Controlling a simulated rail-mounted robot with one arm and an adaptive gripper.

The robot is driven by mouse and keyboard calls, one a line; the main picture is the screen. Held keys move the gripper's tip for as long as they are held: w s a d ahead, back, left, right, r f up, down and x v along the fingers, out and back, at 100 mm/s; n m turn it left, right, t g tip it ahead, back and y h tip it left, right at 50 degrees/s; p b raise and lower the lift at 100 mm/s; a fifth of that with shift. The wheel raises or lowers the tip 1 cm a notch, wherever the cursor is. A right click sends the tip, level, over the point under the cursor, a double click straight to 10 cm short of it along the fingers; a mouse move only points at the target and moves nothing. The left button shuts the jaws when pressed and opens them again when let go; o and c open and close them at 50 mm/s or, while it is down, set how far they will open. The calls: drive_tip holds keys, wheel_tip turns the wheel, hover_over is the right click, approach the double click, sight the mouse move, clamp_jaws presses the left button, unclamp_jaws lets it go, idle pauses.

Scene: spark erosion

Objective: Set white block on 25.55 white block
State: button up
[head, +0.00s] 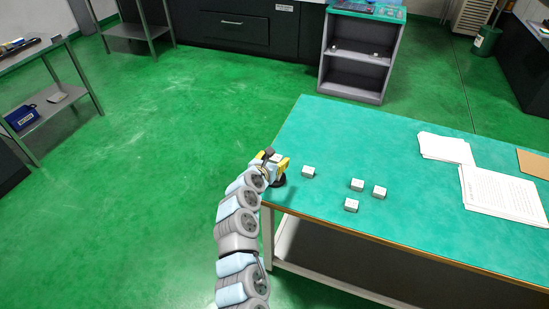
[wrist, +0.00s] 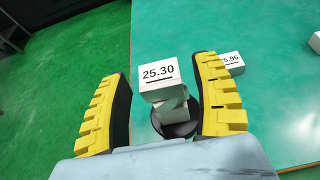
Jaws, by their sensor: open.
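A white block labelled 25.30 (wrist: 159,80) sits on top of at least one other white block (wrist: 174,110), turned at an angle. This stack stands on a dark round base (wrist: 176,130) near the table's left corner; the base also shows in the head view (head: 279,181). The lower block's label cannot be read. My gripper (head: 269,161) is open, its yellow fingers on either side of the 25.30 block, with visible gaps. A white block whose label shows "5.96" (wrist: 232,62) lies beyond the right finger, partly hidden. No 25.55 label is legible.
On the green table (head: 330,130), a white block (head: 308,172) lies right of my gripper. Several more (head: 357,185) lie farther right. Paper sheets (head: 445,148) cover part of the right side. The table's back middle is clear.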

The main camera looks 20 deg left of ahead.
drive_tip(key=shift+v, duration=1)
drive_tip(key=shift+s+a+r+p, duration=0.15)
drive_tip(key=shift+s+r+p, duration=0.25)
drive_tip(key=shift+s, duration=0.1)
drive_tip(key=p, duration=0.1)
approach(275, 156)
drive_tip(key=shift+s, duration=0.5)
drive_tip(key=shift+v, duration=1)
